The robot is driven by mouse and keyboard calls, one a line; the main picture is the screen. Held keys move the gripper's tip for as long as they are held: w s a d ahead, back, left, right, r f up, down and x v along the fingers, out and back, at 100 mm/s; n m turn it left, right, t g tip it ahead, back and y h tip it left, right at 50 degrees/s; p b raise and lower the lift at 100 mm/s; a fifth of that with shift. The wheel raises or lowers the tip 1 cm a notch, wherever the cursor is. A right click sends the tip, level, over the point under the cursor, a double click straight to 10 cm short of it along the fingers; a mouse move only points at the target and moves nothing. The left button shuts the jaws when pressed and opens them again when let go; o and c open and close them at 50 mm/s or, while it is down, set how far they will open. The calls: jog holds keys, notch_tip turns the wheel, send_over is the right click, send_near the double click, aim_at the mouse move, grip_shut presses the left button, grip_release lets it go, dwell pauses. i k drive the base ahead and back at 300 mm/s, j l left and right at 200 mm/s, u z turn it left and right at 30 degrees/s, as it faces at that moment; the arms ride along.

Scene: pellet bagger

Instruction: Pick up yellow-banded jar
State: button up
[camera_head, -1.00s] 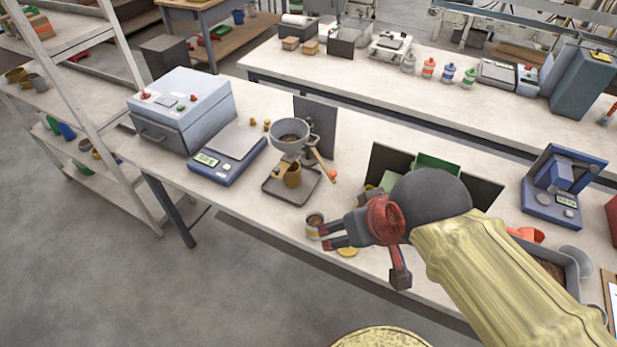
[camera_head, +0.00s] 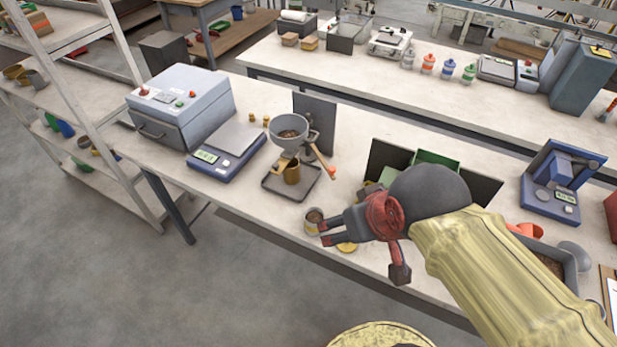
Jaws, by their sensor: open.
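The yellow-banded jar (camera_head: 312,222) is a small grey jar with a yellow band and brown contents in its open top. It stands upright near the front edge of the bench. My gripper (camera_head: 326,231) is open, with its fingertips pointing left at the jar's right side. The tips overlap the jar's edge in the picture, and I cannot tell whether they touch it. A round yellow lid-like disc (camera_head: 347,247) lies on the bench just below the fingers. My wrist hides part of the bench behind it.
A grey tray (camera_head: 271,188) with a mustard cup (camera_head: 292,172) under a funnel (camera_head: 288,132) stands behind the jar. A blue scale (camera_head: 228,150) is farther left. A dark panel and green bin (camera_head: 437,160) stand behind my wrist. The bench left of the jar is clear.

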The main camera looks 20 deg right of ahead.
aim_at(314, 215)
jog(key=j+z, duration=0.65)
jog(key=z, duration=0.25)
jog(key=k+j+z, duration=0.15)
jog(key=z, duration=0.25)
jog(key=k+j, duration=0.2)
jog(key=j, duration=0.2)
jog(key=k+j+z, duration=0.15)
jog(key=j, duration=0.3)
jog(key=k+j, duration=0.35)
jog(key=j+z, duration=0.05)
